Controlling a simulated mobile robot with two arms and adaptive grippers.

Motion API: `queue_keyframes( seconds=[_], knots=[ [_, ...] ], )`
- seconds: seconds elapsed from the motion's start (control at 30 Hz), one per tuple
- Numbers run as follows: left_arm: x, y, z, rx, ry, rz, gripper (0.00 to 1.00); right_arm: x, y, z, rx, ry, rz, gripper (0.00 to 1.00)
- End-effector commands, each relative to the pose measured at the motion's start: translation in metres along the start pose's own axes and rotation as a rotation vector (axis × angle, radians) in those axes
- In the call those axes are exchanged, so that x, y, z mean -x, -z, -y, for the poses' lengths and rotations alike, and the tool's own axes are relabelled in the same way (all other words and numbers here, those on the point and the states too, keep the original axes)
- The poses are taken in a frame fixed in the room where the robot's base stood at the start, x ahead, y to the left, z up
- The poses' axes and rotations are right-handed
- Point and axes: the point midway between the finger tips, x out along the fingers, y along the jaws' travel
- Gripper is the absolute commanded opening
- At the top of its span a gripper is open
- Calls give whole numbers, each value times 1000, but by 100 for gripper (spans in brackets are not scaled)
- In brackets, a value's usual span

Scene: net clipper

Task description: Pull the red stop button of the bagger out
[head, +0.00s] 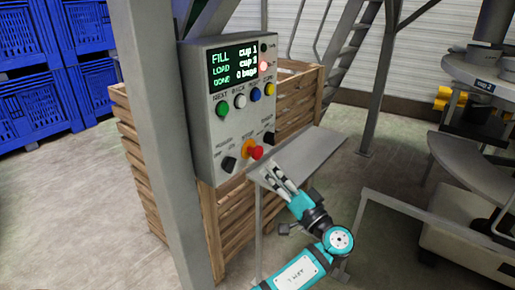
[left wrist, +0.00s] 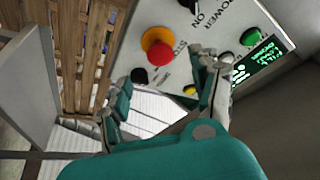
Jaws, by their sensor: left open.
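The red stop button (head: 256,152) sits on an orange-yellow collar low on the front of the grey control panel (head: 200,140). In the left wrist view the red button (left wrist: 160,56) shows whole, above and between my finger tips. My left gripper (head: 271,168) is open and empty. It is just below and right of the button in the head view, apart from it as far as I can see. My right gripper is not in view.
Dark knobs (head: 229,164) and (head: 268,137) flank the button, with coloured push buttons (head: 240,101) and a screen (head: 234,60) above. A grey shelf plate (head: 315,150) lies close behind my gripper. A wooden crate (head: 150,195) stands behind the panel and its post.

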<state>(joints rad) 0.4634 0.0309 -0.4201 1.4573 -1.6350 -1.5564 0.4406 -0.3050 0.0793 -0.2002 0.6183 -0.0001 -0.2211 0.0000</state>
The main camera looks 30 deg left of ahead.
Motion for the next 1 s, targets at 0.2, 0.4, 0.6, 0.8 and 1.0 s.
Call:
queue_keyframes(
  seconds=[0.2,0.4,0.6,0.8,1.0],
  knots=[
    [-50,2,3,-2,4,0,64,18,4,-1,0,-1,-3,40],
    [-80,1,1,-2,1,0,64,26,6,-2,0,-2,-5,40],
    [-92,0,0,-1,0,0,64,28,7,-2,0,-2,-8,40],
    [-93,0,-1,-1,-1,0,64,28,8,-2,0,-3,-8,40],
    [-93,0,0,-1,-1,0,47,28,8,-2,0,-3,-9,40]
  ],
)
